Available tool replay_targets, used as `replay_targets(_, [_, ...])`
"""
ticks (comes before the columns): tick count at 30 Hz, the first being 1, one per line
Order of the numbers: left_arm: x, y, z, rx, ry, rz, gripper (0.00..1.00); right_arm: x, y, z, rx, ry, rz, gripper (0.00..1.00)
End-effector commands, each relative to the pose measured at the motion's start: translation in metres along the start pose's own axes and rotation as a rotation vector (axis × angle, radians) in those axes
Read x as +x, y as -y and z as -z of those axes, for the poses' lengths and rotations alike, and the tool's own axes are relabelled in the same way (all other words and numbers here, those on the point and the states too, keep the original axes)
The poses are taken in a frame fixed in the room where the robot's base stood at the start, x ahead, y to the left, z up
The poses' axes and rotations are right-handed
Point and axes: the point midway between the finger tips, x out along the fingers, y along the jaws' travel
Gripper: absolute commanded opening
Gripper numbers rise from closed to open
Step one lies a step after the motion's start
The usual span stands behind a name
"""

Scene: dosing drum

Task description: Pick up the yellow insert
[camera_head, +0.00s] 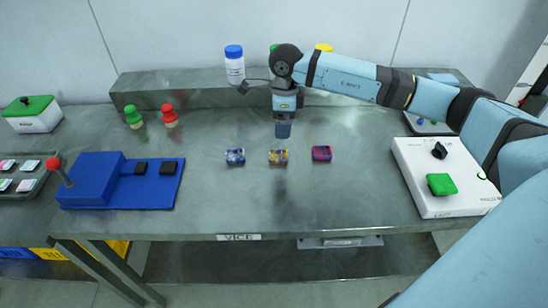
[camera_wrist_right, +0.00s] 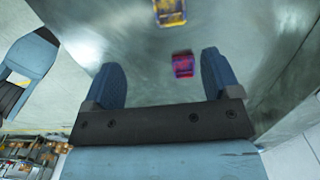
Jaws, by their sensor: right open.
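The yellow insert (camera_head: 278,157) lies on the grey metal table, between a blue insert (camera_head: 235,156) on its left and a red-purple insert (camera_head: 321,153) on its right. My right gripper (camera_head: 283,130) hangs above the table, pointing down, a little behind and above the yellow insert. In the right wrist view the gripper (camera_wrist_right: 160,80) is open and empty. There the yellow insert (camera_wrist_right: 169,12) shows at the top edge, partly cut off, beyond the fingertips. The red-purple insert (camera_wrist_right: 182,65) shows between the fingers, apart from them. My left gripper is not in view.
A blue fixture with a red-knobbed lever (camera_head: 120,182) stands at left. A white device with a green button (camera_head: 440,180) stands at right. Green (camera_head: 133,117) and red (camera_head: 169,116) knobbed pieces and a blue-capped bottle (camera_head: 234,64) are behind. The table's front middle is clear.

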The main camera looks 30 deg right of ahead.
Motion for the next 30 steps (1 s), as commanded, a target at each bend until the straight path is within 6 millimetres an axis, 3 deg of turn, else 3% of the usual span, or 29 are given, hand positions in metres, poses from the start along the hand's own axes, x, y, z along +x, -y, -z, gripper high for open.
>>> replay_targets(4, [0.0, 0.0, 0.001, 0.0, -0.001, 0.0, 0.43, 0.01, 0.008, 0.009, 0.006, -0.037, 0.027, 0.83])
replay_targets(13, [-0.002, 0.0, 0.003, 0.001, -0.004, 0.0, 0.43, 0.066, 0.009, 0.01, 0.005, -0.034, 0.024, 0.83])
replay_targets(23, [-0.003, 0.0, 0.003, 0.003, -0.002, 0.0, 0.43, 0.089, 0.011, 0.01, 0.005, -0.031, 0.024, 0.83])
replay_targets(30, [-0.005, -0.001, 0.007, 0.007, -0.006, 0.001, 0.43, 0.124, 0.014, 0.013, 0.005, -0.032, 0.022, 0.83])
